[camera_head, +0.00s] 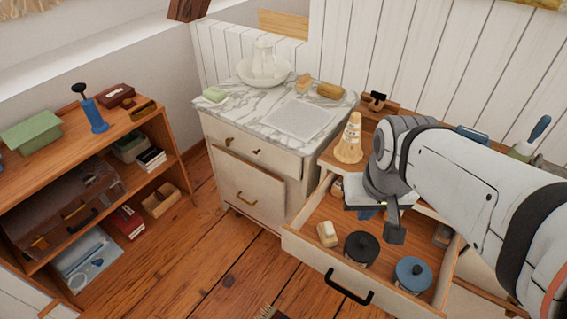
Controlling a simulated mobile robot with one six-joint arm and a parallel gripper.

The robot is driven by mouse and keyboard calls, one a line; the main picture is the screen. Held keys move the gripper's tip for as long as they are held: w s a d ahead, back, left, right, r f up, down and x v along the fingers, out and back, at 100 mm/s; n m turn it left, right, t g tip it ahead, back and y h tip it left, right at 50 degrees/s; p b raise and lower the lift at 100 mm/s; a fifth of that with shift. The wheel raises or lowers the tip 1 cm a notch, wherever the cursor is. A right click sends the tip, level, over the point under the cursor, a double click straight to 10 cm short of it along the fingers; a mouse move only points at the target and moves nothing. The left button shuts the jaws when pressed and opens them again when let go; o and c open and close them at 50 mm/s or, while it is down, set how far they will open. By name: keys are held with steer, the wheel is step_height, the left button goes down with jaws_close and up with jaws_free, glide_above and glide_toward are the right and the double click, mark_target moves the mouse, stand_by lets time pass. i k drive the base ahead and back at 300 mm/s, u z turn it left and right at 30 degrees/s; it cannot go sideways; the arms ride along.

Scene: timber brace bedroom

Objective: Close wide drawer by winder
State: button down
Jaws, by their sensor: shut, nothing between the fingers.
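The wide drawer (303,256) stands pulled out at the lower right. It has a pale front with a black bar handle (349,287). Inside it are a small cream block (327,233), a black round lidded item (362,247) and a blue round lidded item (413,273). My gripper (394,236) is shut and empty. It hangs over the drawer's inside, behind its front panel. My arm comes in from the right and hides part of the drawer and the top above it. A yellowish cone-shaped item (350,140) stands on the top behind the drawer; I cannot tell which thing is the winder.
A marble-topped cabinet (297,150) with a basin and pitcher (263,66) stands left of the drawer. Its lower front (248,186) looks slightly ajar. A wooden shelf unit (165,145) with boxes is at far left. Wooden floor (200,260) is open between them.

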mark_target(300, 239)
steer(key=z, duration=0.05)
steer(key=k, duration=1.25)
steer(key=u, duration=0.55)
steer(key=i, duration=1)
steer(key=u, duration=0.1)
